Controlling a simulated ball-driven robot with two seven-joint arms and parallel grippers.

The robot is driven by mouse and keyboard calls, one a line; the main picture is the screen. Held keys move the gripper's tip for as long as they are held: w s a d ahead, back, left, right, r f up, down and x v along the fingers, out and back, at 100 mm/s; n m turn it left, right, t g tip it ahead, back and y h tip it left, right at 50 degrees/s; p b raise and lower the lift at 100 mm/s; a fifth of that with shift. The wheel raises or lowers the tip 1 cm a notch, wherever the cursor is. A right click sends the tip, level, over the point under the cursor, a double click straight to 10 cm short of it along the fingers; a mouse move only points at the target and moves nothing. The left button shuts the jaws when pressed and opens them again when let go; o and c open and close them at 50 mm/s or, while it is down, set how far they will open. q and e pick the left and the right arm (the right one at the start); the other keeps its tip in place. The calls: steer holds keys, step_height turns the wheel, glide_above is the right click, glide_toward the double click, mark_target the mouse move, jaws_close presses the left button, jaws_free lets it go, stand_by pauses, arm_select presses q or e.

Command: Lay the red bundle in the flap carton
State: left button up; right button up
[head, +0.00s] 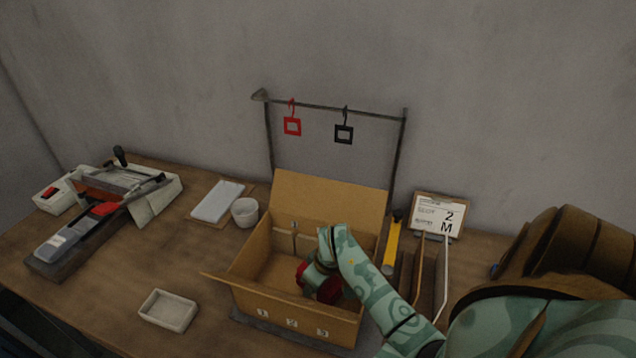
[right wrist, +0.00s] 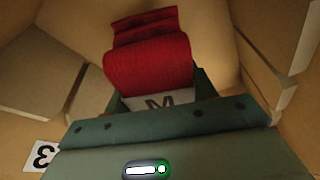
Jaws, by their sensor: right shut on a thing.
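The flap carton (head: 335,203) stands open on the table, its back flap raised and numbers 1, 2 and 3 on its front wall. My right gripper (head: 318,284) reaches down into its right part, near the number 3. It is shut on the red bundle (head: 328,292), which is partly hidden by the gripper in the head view. In the right wrist view the red bundle (right wrist: 150,60) shows folded, knitted cloth with a white band marked M, between the carton's cardboard walls. Whether it touches the carton floor I cannot tell. My left gripper is not in view.
A rack (head: 376,113) with a red and a black square tag stands behind the carton. A sign (head: 438,215) reading slot 2, M is at the right. A white tray (head: 168,311), a cup (head: 245,212) and a press-like device (head: 95,220) are at the left.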

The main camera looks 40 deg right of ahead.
steer(key=shift+f+b, duration=0.35)
steer(key=shift+f, duration=0.25)
steer(key=o, duration=1.1)
steer(key=shift+r, duration=0.1)
steer(key=shift+r, duration=0.2)
steer(key=p+v, duration=0.3)
steer(key=v, duration=0.9)
steer(key=shift+r+p, duration=0.4)
steer(key=shift+r, duration=0.1)
